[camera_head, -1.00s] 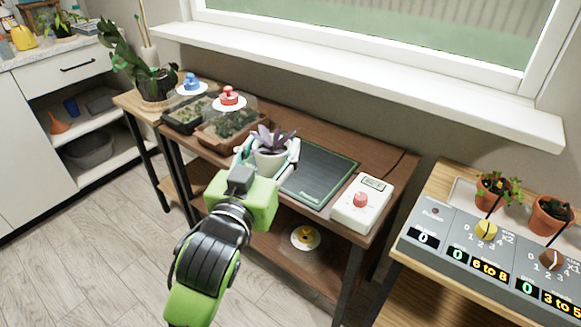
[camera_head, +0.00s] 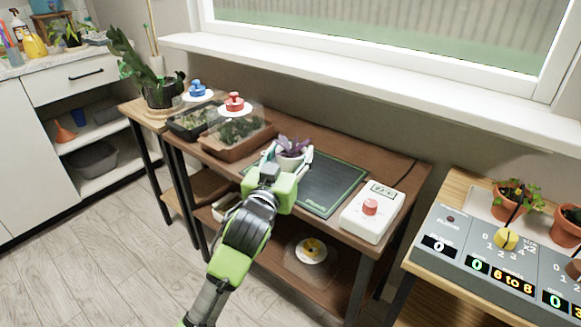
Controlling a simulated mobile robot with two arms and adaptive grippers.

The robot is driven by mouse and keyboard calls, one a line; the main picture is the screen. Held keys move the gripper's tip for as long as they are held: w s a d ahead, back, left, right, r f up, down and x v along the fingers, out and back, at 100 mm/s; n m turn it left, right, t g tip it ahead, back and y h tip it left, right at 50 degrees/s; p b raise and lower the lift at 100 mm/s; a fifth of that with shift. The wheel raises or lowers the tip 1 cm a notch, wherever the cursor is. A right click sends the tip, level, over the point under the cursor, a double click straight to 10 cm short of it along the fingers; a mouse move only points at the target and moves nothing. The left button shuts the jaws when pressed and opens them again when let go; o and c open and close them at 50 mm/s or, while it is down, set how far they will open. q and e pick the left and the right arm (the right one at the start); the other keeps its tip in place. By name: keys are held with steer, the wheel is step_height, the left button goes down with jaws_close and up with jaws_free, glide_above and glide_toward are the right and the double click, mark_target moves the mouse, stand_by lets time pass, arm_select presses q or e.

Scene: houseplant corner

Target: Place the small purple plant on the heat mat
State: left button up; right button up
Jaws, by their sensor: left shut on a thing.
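The small purple plant (camera_head: 293,147) stands upright in a white pot (camera_head: 289,162). My left gripper (camera_head: 289,163) is shut on the pot, with one finger on each side of it. The heat mat (camera_head: 335,184) is a dark flat pad with a green border on the brown table. The pot is over the mat's left end in the picture; I cannot tell whether it touches the mat. My right gripper is out of view.
A white control box (camera_head: 372,211) with a red knob is right of the mat. Left of the plant are a brown tray (camera_head: 237,147) under a clear dome with a red knob (camera_head: 235,102) and a second domed tray (camera_head: 190,122). A grey panel (camera_head: 490,262) stands at right.

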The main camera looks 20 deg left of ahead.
mark_target(287, 170)
arm_select(q)
step_height(287, 170, down, 3)
steer(key=shift+r+b, duration=0.15)
steer(key=shift+b, duration=0.4)
steer(key=shift+w+f, duration=0.1)
steer(key=shift+f, duration=0.1)
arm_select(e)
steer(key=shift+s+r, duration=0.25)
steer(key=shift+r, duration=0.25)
arm_select(q)
steer(key=shift+f, duration=0.1)
steer(key=o, duration=1.3)
steer(key=shift+f, duration=0.1)
steer(key=shift+c, duration=0.2)
